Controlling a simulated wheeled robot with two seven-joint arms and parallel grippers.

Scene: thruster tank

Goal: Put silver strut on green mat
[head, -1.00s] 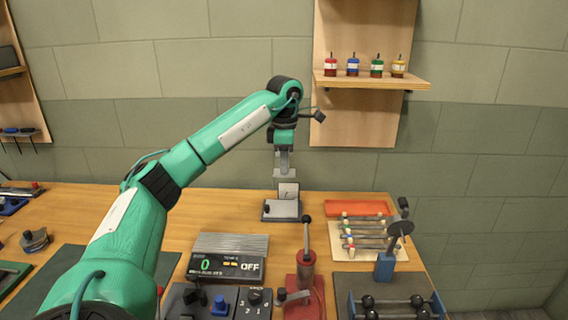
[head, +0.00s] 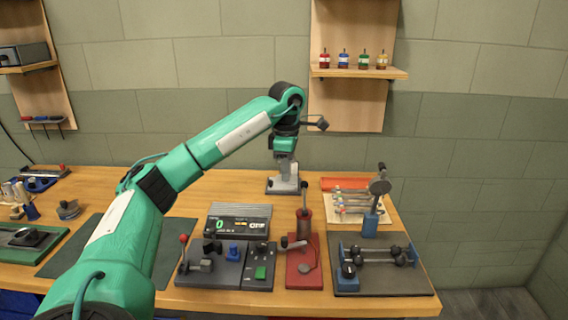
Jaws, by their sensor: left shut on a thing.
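My left gripper (head: 286,178) points down at the back of the bench, at a grey stand (head: 271,188). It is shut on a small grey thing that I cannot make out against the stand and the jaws. Slim silver rods (head: 350,202) with coloured ends lie on a pale rack at the back right. I cannot tell which piece is the silver strut. A dark green mat (head: 75,248) lies flat at the left of the bench, partly hidden behind my left arm. My right gripper is not in view.
A display box (head: 238,222), a switch panel (head: 216,265), a red lever base (head: 305,262) and a dark tray with black-ended bars (head: 385,277) fill the front. A green-edged tray (head: 28,240) stands at far left. The visible mat is bare.

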